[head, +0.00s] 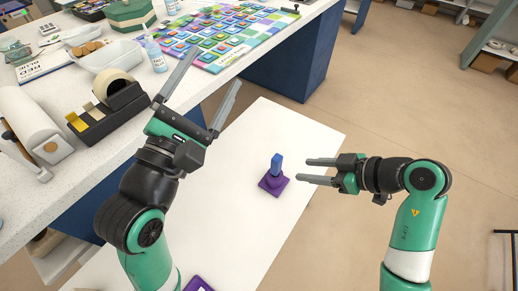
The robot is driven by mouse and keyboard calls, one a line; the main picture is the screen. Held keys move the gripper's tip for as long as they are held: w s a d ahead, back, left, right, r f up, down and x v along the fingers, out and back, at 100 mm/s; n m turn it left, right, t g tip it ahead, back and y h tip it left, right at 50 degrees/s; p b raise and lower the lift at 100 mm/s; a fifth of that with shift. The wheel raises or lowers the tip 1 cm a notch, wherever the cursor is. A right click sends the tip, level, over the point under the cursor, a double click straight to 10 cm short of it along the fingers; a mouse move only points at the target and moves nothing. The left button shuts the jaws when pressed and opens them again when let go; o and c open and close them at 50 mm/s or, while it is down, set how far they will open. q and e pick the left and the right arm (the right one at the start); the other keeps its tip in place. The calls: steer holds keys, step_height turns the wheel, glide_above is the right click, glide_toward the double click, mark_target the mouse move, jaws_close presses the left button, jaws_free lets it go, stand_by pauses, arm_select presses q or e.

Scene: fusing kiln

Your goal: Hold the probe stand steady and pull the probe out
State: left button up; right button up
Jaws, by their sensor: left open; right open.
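The probe stand (273,184) is a purple base on the white table, right of the table's middle. The probe (277,164) is a blue upright piece standing in it. My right gripper (304,171) is open and empty, just right of the stand, its fingers pointing left towards it and apart from it. My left gripper (208,78) is open and empty, up and left of the stand, its fingers pointing up and to the right, near the speckled counter's edge.
The white table (235,215) is largely clear around the stand. A purple object (198,285) shows at the bottom edge. The speckled counter on the left holds a tape dispenser (107,110), a bottle (156,55), white containers (106,52) and a colourful tile board (222,38).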

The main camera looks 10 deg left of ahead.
arm_select(q)
steer(key=w+d+f+n+g, duration=0.1)
steer(key=d+f+n+g, duration=0.15)
steer(key=f, duration=0.65)
steer(key=w+d+f+n+g, duration=0.15)
steer(key=f+n, duration=0.25)
steer(key=f, duration=0.6)
steer(key=g, duration=0.5)
glide_toward(279, 174)
steer(key=shift+h, duration=0.4)
steer(key=f, duration=0.1)
steer(key=a+f, duration=0.1)
steer(key=f, duration=0.1)
steer(key=w+f, duration=0.1)
steer(key=shift+w+a+f, duration=0.15)
steer(key=shift+f, duration=0.15)
steer(key=x, duration=1.1)
steer(key=shift+w+r, duration=0.1)
steer(key=shift+w, duration=0.25)
steer(key=shift+t, duration=0.3)
jaws_close()
steer(key=shift+c, duration=1.1)
jaws_free()
